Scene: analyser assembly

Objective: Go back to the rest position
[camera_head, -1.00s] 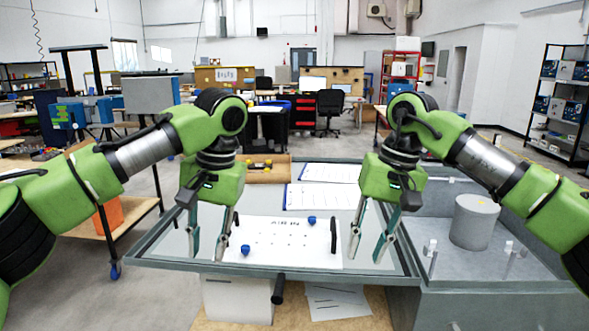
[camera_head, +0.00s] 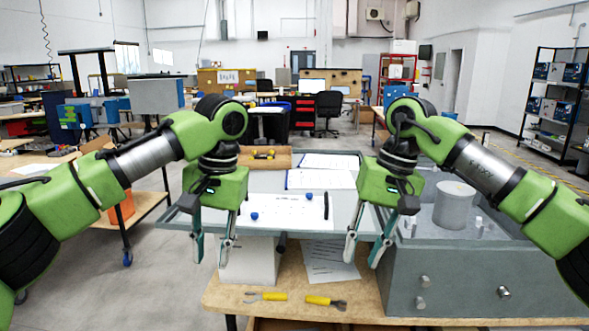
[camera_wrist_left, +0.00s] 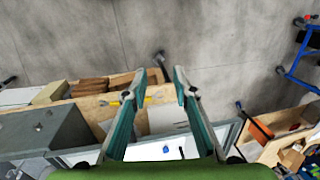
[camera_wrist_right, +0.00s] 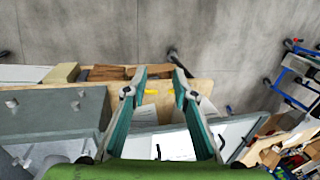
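My left gripper (camera_head: 212,250) hangs in front of the left part of the grey-framed panel (camera_head: 345,226) in the head view, fingers pointing down, apart and empty. The left wrist view shows its two fingers (camera_wrist_left: 152,85) spread with nothing between them. My right gripper (camera_head: 364,252) hangs in front of the panel's right part, also open and empty. The right wrist view shows its fingers (camera_wrist_right: 154,85) apart. A white plate (camera_head: 290,211) with blue knobs lies on the panel between the grippers.
A grey box (camera_head: 455,275) with a cylinder (camera_head: 454,205) on top stands at right. The wooden bench (camera_head: 375,305) holds two yellow-handled tools (camera_head: 326,302), a white block (camera_head: 250,262) and a paper sheet (camera_head: 328,260). A wooden tray (camera_head: 265,158) is behind. Open floor (camera_head: 130,295) lies at left.

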